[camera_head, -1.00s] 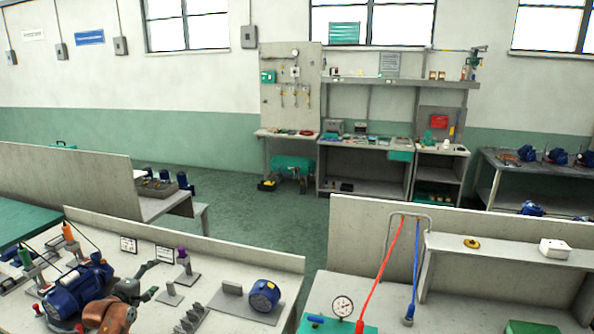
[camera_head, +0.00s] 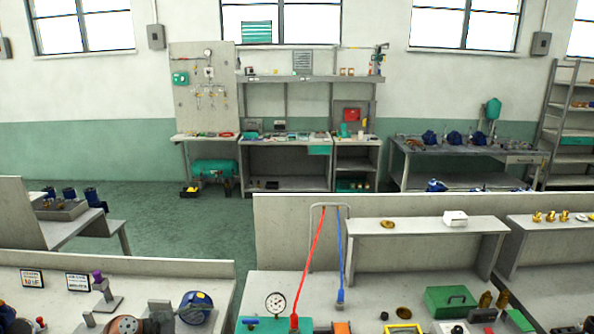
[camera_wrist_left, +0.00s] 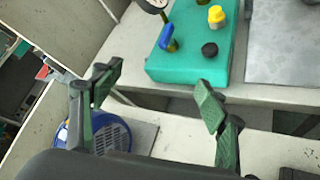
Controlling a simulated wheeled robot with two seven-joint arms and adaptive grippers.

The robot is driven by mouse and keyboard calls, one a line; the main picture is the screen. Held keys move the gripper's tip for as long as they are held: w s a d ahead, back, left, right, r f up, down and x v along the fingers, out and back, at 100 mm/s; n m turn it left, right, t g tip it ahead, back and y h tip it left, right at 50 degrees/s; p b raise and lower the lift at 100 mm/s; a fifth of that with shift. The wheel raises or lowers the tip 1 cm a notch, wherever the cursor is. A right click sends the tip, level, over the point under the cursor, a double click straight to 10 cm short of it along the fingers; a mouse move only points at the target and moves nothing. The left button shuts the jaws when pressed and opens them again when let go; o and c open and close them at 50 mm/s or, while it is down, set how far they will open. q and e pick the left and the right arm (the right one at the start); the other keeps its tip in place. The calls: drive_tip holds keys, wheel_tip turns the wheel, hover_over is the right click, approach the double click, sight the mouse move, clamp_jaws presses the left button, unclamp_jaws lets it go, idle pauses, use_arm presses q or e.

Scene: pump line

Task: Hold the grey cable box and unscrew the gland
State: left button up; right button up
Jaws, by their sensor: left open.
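My left gripper (camera_wrist_left: 158,88) is open and empty in the left wrist view, with its two dark green fingers spread apart above the bench front. A small white box (camera_head: 455,217) sits on the shelf of the right bench, and a light grey item (camera_head: 450,327) is cut off at the bottom edge. My right gripper is not in view.
A teal block (camera_wrist_left: 195,58) with a blue handle, yellow knob and black cap lies beyond the left fingers. The right bench (camera_head: 375,287) carries a gauge (camera_head: 275,303), red and blue hoses, a green toolbox (camera_head: 450,300) and brass fittings (camera_head: 486,299). A gap separates the benches.

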use_arm(q)
drive_tip(key=s+d+m+g+h, duration=0.2)
drive_tip(key=s+d+g, duration=0.25)
drive_tip(key=d, duration=0.45)
drive_tip(key=s+d+m+g+h, duration=0.1)
drive_tip(key=s+d+g, duration=0.3)
drive_tip(key=d, duration=0.5)
drive_tip(key=s+d+f+g, duration=0.1)
drive_tip(key=s+f, duration=0.1)
drive_tip(key=s, duration=0.1)
drive_tip(key=s+d+f+g, duration=0.1)
drive_tip(key=s+d+f, duration=0.1)
drive_tip(key=s, duration=0.1)
drive_tip(key=s+d+f+n+g, duration=0.1)
drive_tip(key=s+d+f, duration=0.1)
drive_tip(key=f, duration=0.1)
drive_tip(key=shift+s+d+f, duration=0.1)
drive_tip(key=shift+s, duration=0.3)
drive_tip(key=shift+x, duration=4.95)
drive_tip(key=shift+c, duration=0.2)
